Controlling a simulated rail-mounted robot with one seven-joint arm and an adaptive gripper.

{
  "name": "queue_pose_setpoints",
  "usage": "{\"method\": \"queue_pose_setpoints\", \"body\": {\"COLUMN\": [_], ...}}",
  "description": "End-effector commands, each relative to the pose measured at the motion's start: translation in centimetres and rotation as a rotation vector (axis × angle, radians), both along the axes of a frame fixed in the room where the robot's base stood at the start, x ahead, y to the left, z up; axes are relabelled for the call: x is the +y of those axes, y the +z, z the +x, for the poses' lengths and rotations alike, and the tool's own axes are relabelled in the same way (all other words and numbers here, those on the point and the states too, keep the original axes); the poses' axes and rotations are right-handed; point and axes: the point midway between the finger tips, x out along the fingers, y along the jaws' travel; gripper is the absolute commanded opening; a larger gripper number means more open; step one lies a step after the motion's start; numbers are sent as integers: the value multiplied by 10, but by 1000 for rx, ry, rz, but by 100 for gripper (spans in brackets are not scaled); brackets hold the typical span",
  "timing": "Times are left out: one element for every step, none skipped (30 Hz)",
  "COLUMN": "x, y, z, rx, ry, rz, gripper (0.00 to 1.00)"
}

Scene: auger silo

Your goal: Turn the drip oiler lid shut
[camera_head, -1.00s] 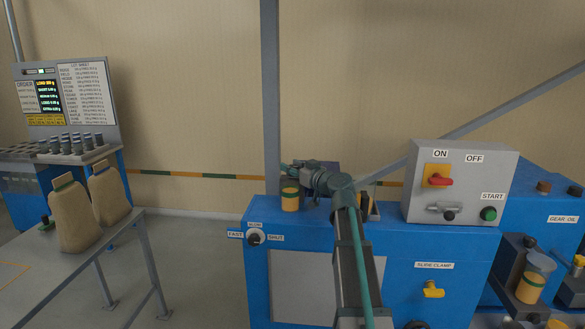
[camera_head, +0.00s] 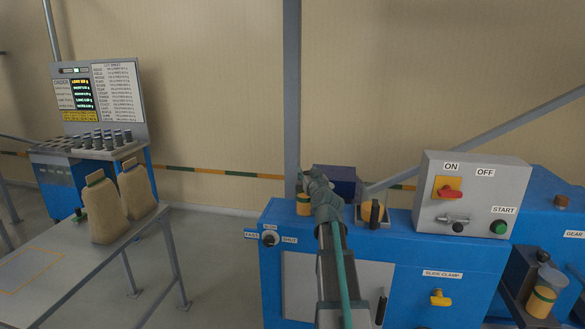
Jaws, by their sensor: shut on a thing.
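The drip oiler, an amber jar with a green band (camera_head: 303,207), stands on top of the blue machine cabinet, left of centre. Its top is mostly covered by my wrist, so I cannot see the lid or how far it is turned. My gripper (camera_head: 306,186) is at the top of the jar. It is shut on the lid, though its fingers are mostly hidden behind the wrist.
A grey control box (camera_head: 473,195) with ON, OFF and START labels stands at right on the cabinet. A dark-handled amber part (camera_head: 373,213) stands between it and my arm. A grey post (camera_head: 292,90) rises behind the jar. Two sacks (camera_head: 105,210) stand on a table at left.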

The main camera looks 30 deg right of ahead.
Motion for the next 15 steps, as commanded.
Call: {"method": "queue_pose_setpoints", "body": {"x": [-1,-1,-1,-1,-1,-1,-1,-1,-1,-1,-1,-1,-1,-1,-1], "y": [0,-1,-1,-1,-1,-1,-1,-1,-1,-1,-1,-1,-1,-1,-1], "z": [-1,-1,-1,-1,-1,-1,-1,-1,-1,-1,-1,-1,-1,-1,-1], "rx": [-1,-1,-1,-1,-1,-1,-1,-1,-1,-1,-1,-1,-1,-1,-1], "ry": [-4,-5,-6,-5,-5,-5,-5,-5,-4,-4,-4,-4,-4,-4,-4], "rz": [-1,-1,-2,-2,-2,-2,-3,-3,-3,-3,-3,-3,-3,-2,-2], "gripper": [0,0,0,0,0,0,0,0,0,46,51,58,63,68,68]}}
